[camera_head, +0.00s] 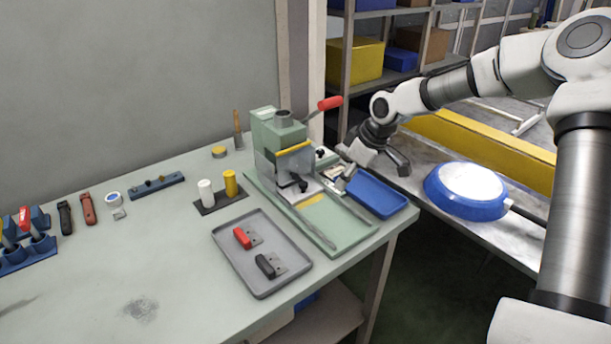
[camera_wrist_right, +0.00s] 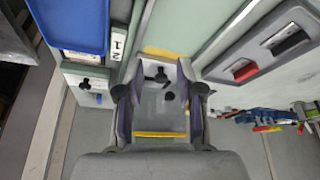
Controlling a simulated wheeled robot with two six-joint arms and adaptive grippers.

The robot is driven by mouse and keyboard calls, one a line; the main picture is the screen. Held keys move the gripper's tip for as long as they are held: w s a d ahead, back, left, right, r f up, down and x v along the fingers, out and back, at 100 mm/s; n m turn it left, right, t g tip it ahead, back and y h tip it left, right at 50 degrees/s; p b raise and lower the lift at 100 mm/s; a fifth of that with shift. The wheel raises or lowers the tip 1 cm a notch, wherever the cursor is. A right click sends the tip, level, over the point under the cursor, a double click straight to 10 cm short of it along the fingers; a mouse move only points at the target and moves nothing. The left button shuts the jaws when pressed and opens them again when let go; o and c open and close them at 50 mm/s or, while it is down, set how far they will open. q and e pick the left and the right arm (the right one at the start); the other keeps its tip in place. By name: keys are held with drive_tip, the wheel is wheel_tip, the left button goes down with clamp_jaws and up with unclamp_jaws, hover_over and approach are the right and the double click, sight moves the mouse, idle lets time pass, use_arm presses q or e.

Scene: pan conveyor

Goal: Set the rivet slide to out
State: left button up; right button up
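The green riveting press (camera_head: 264,140) stands on the bench with a red-handled lever (camera_head: 329,104) at its right. A small block with a black knob (camera_wrist_right: 85,84), which looks like the rivet slide, sits beside the press in the right wrist view. A white label plate (camera_wrist_right: 117,41) is near it. My left gripper is out of view.
A blue tray (camera_head: 376,194) lies right of the press. A blue pan (camera_head: 452,202) sits on the conveyor (camera_head: 519,238) beside the bench. A grey tray (camera_head: 262,293) holds a red-handled and a black-handled part. The bench's front left is mostly clear.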

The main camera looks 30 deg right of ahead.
hover_over(305, 183)
drive_tip(key=s, duration=0.2)
drive_tip(key=shift+w+d+f, duration=0.2)
drive_tip(key=shift+d+f, duration=0.15)
drive_tip(key=shift+f, duration=0.15)
drive_tip(key=x, duration=0.4)
drive_tip(key=shift+d+f, duration=0.1)
drive_tip(key=shift+f, duration=0.1)
drive_tip(key=shift+s, duration=0.1)
clamp_jaws()
